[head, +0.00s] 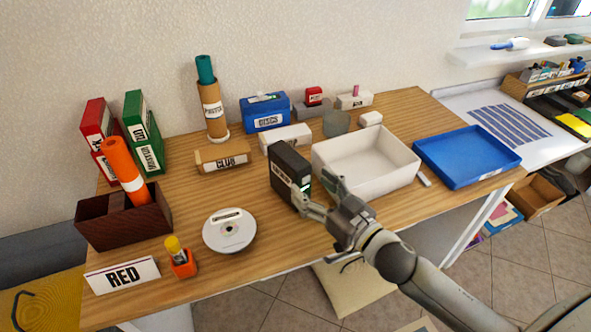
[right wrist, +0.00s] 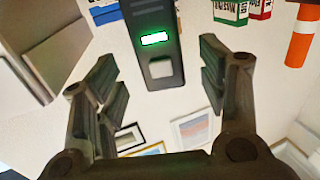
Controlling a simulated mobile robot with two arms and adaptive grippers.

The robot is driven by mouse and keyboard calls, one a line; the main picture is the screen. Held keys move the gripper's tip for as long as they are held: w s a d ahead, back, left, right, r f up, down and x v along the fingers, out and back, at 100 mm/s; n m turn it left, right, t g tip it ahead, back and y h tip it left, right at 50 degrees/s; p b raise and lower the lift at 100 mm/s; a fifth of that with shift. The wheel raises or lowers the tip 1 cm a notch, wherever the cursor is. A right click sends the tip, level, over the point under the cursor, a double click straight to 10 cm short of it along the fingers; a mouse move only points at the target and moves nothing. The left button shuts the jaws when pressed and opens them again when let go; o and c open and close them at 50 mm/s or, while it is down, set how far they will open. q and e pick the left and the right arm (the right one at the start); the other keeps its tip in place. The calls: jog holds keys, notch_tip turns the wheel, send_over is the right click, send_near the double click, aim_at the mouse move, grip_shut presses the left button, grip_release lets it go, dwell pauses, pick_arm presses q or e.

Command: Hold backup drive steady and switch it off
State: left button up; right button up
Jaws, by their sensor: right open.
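The backup drive (head: 288,172) is a black upright box with a pale label, standing on the wooden table (head: 220,262) near its middle. In the right wrist view the drive (right wrist: 139,22) shows a lit green display (right wrist: 154,39) and a pale square button (right wrist: 160,68) below it. My right gripper (head: 318,197) is open at the drive's right front side. In the right wrist view its two fingers (right wrist: 160,75) are spread, with the drive's button face between and beyond them. I cannot tell whether a finger touches the drive. My left gripper is not in view.
A white bin (head: 395,182) stands right of the drive, close to my right gripper. A blue tray (head: 462,160) is farther right. A disc (head: 229,238) lies left of the drive. A RED sign (head: 122,275) and an orange holder (head: 183,266) stand at the front left.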

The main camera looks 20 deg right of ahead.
aim_at(287, 164)
jog(key=shift+w+a+r, duration=0.15)
jog(key=shift+w+r, duration=0.05)
jog(key=shift+w, duration=0.3)
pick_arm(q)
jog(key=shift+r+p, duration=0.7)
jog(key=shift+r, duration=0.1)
pick_arm(e)
jog(key=x, duration=0.8)
jog(key=shift+w+a+f, duration=0.2)
jog(key=shift+w, duration=0.15)
jog(key=c, duration=1.2)
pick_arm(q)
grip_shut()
pick_arm(e)
jog(key=shift+c, duration=0.6)
